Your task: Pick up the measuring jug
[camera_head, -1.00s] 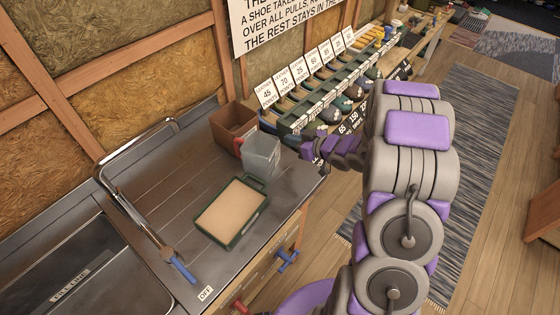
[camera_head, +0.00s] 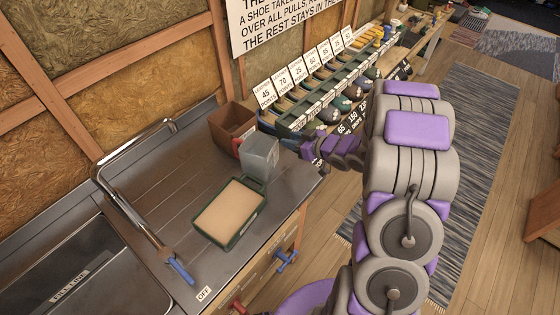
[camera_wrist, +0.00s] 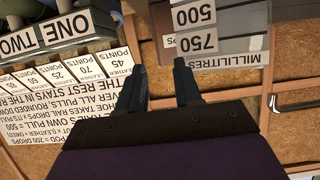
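The measuring jug (camera_head: 259,154) is a grey, boxy vessel on the metal worktop, just right of the brown box. In the wrist view the jug (camera_wrist: 232,40) shows at the top right, with "750", "500" and "MILLILITRES" printed on it upside down. My gripper (camera_head: 303,147) is at the right side of the jug in the head view. Its fingertips are hard to make out there. In the wrist view my gripper (camera_wrist: 158,75) has its two dark fingers apart, with nothing visibly clamped between them. The right finger overlaps the jug's left edge; whether it touches is unclear.
A brown open box (camera_head: 231,124) stands close behind the jug. A green tray with a tan filling (camera_head: 230,212) lies in front. A bent metal pipe (camera_head: 128,195) is at left. A rack of labelled compartments (camera_head: 318,95) runs behind my gripper.

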